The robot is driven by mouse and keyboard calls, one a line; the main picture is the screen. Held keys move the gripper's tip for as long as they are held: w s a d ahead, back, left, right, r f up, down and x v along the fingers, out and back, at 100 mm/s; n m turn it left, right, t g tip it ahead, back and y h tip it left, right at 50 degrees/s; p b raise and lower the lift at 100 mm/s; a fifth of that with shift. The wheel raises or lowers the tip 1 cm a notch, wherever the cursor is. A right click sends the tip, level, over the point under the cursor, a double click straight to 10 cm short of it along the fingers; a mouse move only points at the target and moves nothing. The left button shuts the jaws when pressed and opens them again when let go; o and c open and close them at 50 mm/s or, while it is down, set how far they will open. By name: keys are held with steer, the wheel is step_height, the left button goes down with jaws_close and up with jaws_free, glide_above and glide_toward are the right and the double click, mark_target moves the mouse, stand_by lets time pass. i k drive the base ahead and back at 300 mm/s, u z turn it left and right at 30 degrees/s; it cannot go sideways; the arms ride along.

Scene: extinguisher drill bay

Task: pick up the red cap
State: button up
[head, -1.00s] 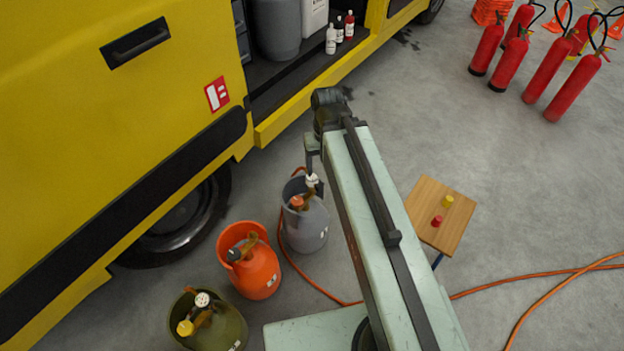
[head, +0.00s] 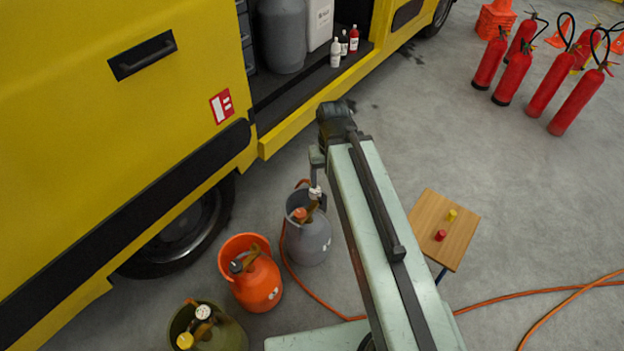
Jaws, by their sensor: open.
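The red cap (head: 440,235) is a small red cylinder on a wooden stool top (head: 429,246), right of my arm. A small yellow cap (head: 452,215) stands behind it on the same top. My gripper (head: 316,176) is at the far end of my arm, pointing down above the grey canister (head: 312,240). It is small and partly hidden by my arm, open, and holds nothing that I can see. It is well left of and beyond the red cap, apart from it.
An orange canister (head: 260,287) and an olive canister (head: 225,334) stand left of my arm, beside the yellow truck (head: 90,140). An orange hose (head: 500,296) runs over the floor. Several red extinguishers (head: 575,100) stand back right. The floor beyond the stool is clear.

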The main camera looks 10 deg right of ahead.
mark_target(439, 236)
steer(key=z, duration=1.3)
